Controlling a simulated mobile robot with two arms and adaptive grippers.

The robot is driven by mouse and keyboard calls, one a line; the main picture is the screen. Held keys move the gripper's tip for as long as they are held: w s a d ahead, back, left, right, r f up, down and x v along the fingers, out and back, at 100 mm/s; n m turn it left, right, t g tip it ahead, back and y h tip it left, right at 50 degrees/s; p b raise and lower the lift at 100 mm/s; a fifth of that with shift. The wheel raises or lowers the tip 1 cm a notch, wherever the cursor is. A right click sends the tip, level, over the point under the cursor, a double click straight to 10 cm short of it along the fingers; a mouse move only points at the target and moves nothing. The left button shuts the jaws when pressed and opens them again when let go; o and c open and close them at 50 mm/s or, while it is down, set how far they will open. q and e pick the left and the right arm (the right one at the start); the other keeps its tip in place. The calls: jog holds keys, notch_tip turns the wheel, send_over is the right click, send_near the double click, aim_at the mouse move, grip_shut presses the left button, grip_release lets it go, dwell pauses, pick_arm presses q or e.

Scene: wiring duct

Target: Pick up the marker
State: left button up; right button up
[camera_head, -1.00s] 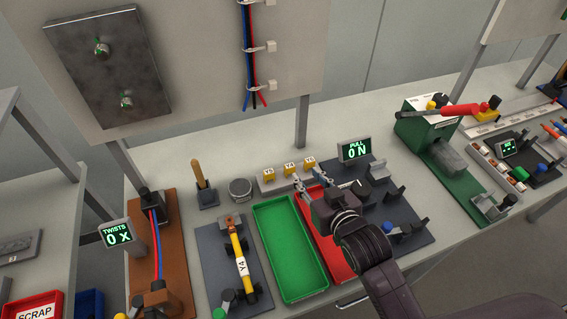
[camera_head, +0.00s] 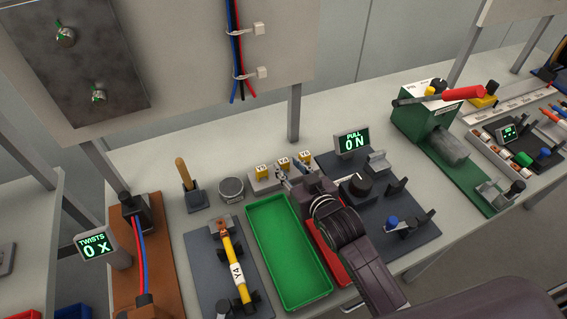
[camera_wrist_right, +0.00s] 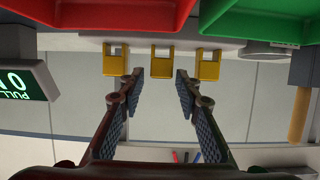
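Three yellow markers stand in a row on a light block in the head view: a left one (camera_head: 261,171), a middle one (camera_head: 284,163) and a right one (camera_head: 305,157). Their small labels are hard to read. My right gripper (camera_head: 287,178) is just in front of the middle marker. In the wrist view my right gripper (camera_wrist_right: 159,76) is open and empty, its two fingertips either side of the middle marker (camera_wrist_right: 161,63), seemingly apart from it. The outer markers (camera_wrist_right: 115,60) and (camera_wrist_right: 208,65) lie outside the fingers. My left gripper is not in view.
A green tray (camera_head: 312,291) and a red tray (camera_head: 330,262), partly hidden by my arm, lie in front of the rack. A grey tin (camera_head: 231,190) stands left of it. The PULL display (camera_head: 352,143) stands right. A Y4-labelled yellow cable (camera_head: 236,270) lies left of the trays.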

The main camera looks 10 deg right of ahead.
aim_at(285, 163)
jog(key=shift+x, duration=1.95)
jog(key=shift+s+a, duration=0.1)
jog(key=c, duration=0.5)
jog(key=shift+c, duration=0.3)
jog(key=shift+r, duration=0.1)
